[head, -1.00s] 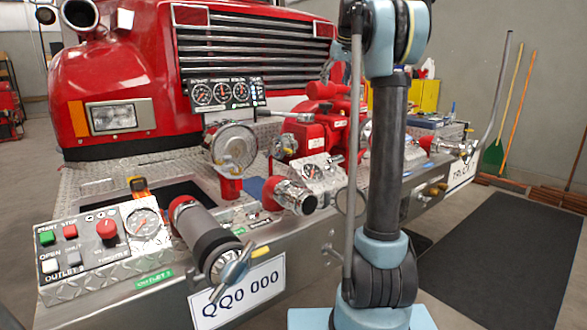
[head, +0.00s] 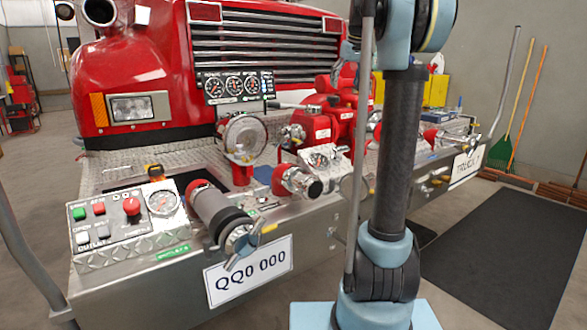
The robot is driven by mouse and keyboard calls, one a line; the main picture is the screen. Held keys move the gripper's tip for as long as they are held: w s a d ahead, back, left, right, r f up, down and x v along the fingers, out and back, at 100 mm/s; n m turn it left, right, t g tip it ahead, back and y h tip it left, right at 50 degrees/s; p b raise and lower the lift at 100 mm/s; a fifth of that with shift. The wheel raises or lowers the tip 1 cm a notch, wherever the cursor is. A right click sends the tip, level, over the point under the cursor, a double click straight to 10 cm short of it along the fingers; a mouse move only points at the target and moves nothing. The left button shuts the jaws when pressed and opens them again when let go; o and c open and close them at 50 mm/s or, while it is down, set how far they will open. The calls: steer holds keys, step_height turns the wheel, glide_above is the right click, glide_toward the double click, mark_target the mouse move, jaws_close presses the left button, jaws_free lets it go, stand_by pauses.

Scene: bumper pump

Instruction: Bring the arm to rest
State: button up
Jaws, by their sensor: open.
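My arm (head: 402,150) stands upright in the right half of the head view. Its upper end leaves the top edge of the picture, and my gripper is not in view. The arm hides part of the bumper behind it. The pump bumper (head: 330,225) of the red truck runs across the view. The red pump (head: 318,127) sits on it, left of my arm. The control panel (head: 120,221) with its buttons and gauge is at the bumper's left end. A capped outlet pipe (head: 215,212) sticks out beside the panel.
A grey rail (head: 27,255) rises at the left edge. A dark mat (head: 505,240) covers the floor at right, clear of objects. A green broom (head: 498,152) and an orange pole (head: 528,105) lean on the wall behind it.

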steer(key=s+a+f+m, duration=0.1)
steer(key=s+f, duration=0.7)
steer(key=s, duration=0.4)
steer(key=s+a+f+m, duration=0.1)
steer(key=s+f, duration=0.7)
steer(key=s, duration=0.4)
steer(key=s+f+m+g+h, duration=0.1)
steer(key=s+f, duration=2)
steer(key=f, duration=0.4)
steer(key=shift+s+d+g, duration=0.15)
steer(key=shift+d+g, duration=0.15)
steer(key=shift+g, duration=0.1)
steer(key=shift+w+f, duration=0.25)
steer(key=shift+w, duration=0.2)
steer(key=shift+c, duration=0.2)
